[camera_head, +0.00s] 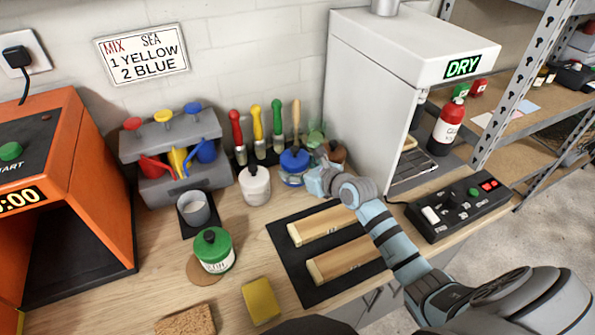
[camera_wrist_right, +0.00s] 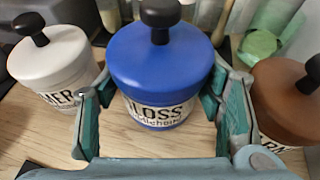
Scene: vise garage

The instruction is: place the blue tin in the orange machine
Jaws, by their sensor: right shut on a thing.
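The blue tin (camera_head: 294,160) stands at the back of the bench, between a white tin and a brown tin. In the right wrist view the blue tin (camera_wrist_right: 158,75) has a black knob and a label ending in "LOSS". My right gripper (camera_head: 305,180) is shut on it, with a teal finger on each side in the wrist view (camera_wrist_right: 160,100). I cannot tell whether the tin is off the bench. The orange machine (camera_head: 62,130) stands at the far left, with a dark open cavity, a green START button and a display. My left gripper is not in view.
The white tin (camera_head: 255,185) and brown tin (camera_wrist_right: 285,95) stand close on either side. A grey cup (camera_head: 195,208), green tin (camera_head: 214,250) and yellow sponge (camera_head: 261,301) lie between there and the orange machine. A white machine (camera_head: 375,90) stands at the right.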

